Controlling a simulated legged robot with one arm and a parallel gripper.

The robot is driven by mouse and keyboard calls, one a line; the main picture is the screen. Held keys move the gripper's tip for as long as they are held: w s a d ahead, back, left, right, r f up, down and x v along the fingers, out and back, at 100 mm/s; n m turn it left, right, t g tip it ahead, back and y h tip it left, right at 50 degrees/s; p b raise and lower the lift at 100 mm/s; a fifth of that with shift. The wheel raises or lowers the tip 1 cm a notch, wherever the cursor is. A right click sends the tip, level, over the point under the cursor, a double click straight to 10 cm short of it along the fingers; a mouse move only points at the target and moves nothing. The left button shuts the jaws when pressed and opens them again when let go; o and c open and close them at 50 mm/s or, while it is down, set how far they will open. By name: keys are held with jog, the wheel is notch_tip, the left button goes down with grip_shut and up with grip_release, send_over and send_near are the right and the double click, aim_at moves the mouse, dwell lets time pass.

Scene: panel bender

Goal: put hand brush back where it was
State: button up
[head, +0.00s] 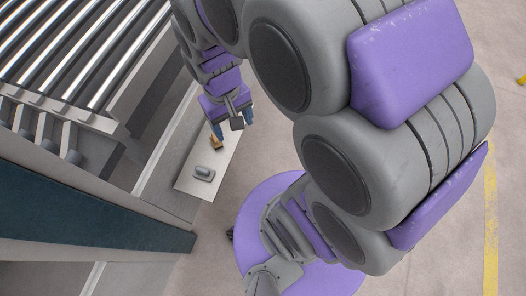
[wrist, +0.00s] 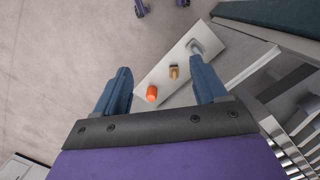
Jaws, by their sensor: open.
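A small tan hand brush (head: 216,143) with a dark part lies on a narrow pale shelf (head: 188,185) beside the machine. In the wrist view the brush (wrist: 174,72) lies on the shelf between an orange cylinder (wrist: 152,93) and a grey object (wrist: 196,48). My gripper (head: 234,127) is open and empty, above the shelf near the brush. In the wrist view my gripper's two blue fingers (wrist: 161,66) stand wide apart, with the brush visible between them and apart from both. The orange cylinder is hidden in the head view.
The grey object (head: 203,173) sits near the shelf's near end. A roller conveyor (head: 75,50) and a dark teal machine beam (head: 80,207) bound the left side. Open concrete floor (head: 410,270) lies to the right, with a yellow line (head: 490,220).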

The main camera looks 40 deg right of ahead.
jog(key=s+r, duration=0.4)
jog(key=s, duration=0.8)
jog(key=shift+s+r, duration=0.15)
jog(key=shift+s, duration=0.1)
dwell(0.5)
